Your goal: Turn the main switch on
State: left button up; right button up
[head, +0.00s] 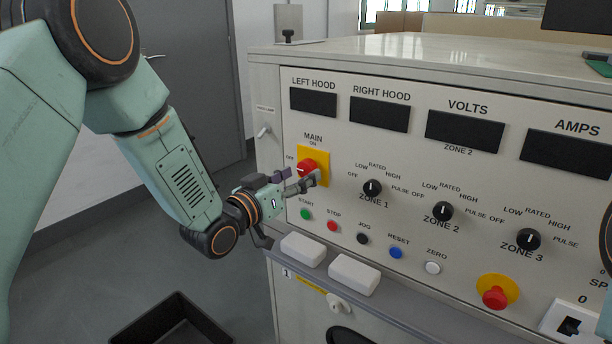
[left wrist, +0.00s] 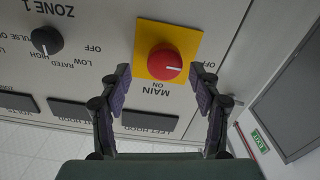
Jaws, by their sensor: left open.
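The main switch (head: 306,167) is a red round knob on a yellow square plate at the left of the panel. In the left wrist view the knob (left wrist: 164,62) shows upside down, its white mark pointing right, toward the OFF side; ON is printed below it there. My left gripper (head: 301,180) is open and empty in front of the switch. In the left wrist view its two fingers (left wrist: 160,76) stand apart on either side of the knob's lower part, with visible gaps; I cannot tell how far off the panel they are. My right gripper is out of view.
The zone 1 knob (head: 372,188) is right of the switch. Coloured push buttons, including the green start button (head: 306,214), sit below. Two white blocks (head: 303,249) lie on the ledge. A red emergency button (head: 495,297) is lower right. A black bin (head: 172,322) stands on the floor.

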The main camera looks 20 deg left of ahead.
aim_at(306, 171)
pick_arm(q)
jog(key=shift+w+a, duration=0.3)
jog(key=shift+w, duration=0.45)
jog(key=shift+w+d, duration=0.15)
jog(key=shift+w, duration=0.15)
jog(key=shift+w+d, duration=0.4)
jog(key=shift+d, duration=0.25)
jog(key=shift+s+a, duration=0.2)
jog(key=shift+a, duration=0.25)
jog(key=shift+c, duration=1.4)
jog(key=shift+w+d, duration=0.15)
jog(key=shift+d, duration=0.1)
jog(key=shift+c, duration=1.4)
jog(key=shift+a+f, duration=0.1)
jog(key=c, duration=0.6)
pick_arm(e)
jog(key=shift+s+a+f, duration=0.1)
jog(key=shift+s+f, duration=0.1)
